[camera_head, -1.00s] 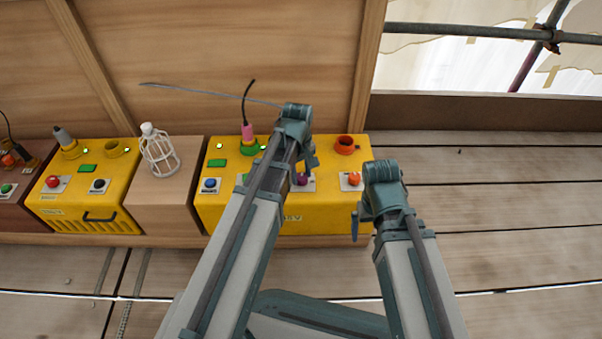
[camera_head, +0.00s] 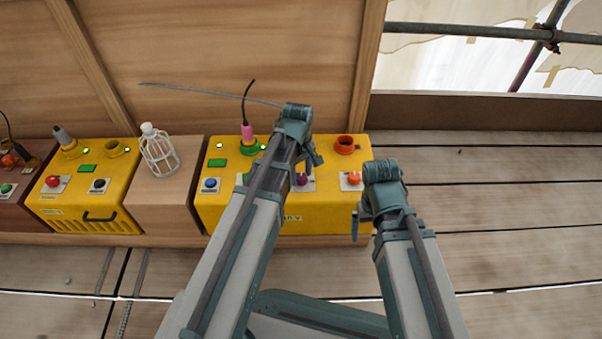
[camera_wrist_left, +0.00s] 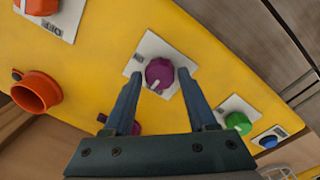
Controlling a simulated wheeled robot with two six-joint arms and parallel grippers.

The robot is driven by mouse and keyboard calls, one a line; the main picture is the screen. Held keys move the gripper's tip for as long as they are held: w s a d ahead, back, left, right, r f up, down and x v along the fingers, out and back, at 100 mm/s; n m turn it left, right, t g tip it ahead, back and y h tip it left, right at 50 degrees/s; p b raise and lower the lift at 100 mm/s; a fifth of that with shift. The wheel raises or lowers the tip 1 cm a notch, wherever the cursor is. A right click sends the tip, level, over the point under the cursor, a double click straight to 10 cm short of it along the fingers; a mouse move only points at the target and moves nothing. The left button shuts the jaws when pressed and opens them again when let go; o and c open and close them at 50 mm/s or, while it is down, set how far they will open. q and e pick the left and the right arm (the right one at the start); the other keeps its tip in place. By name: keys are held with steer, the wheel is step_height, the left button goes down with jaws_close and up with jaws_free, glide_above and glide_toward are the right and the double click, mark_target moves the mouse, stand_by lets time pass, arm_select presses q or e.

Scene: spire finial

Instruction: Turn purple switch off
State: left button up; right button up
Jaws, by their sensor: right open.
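The purple switch (camera_head: 302,179) is a round knob on a pale plate on the front of the right yellow box (camera_head: 330,212). In the left wrist view, the purple knob (camera_wrist_left: 159,70) carries a white mark pointing to the lower left of the picture. My left gripper (camera_wrist_left: 160,77) is open, with one fingertip on each side of the knob and small gaps showing. Whether the fingers reach down around it is unclear. In the head view my left gripper (camera_head: 314,158) is partly hidden by its own wrist. My right gripper (camera_head: 357,222) hangs before the box's right end.
An orange knob (camera_head: 354,178) and orange socket (camera_head: 346,144) sit to the right of the purple switch. A blue knob (camera_head: 210,184) and a pink plug (camera_head: 247,132) are to its left. A white caged lamp (camera_head: 159,152) stands farther left. The plank floor at right is clear.

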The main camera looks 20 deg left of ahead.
mark_target(299, 177)
arm_select(q)
steer(key=shift+o, duration=1)
step_height(299, 177, up, 14)
steer(key=p, duration=1.3)
steer(key=shift+s+a+p, duration=0.2)
steer(key=shift+s+p, duration=0.05)
steer(key=shift+p, duration=0.15)
steer(key=shift+f, duration=0.2)
steer(key=f+b, duration=1.3)
steer(key=shift+w+d, duration=0.2)
steer(key=shift+w, duration=0.05)
steer(key=shift+r, duration=0.1)
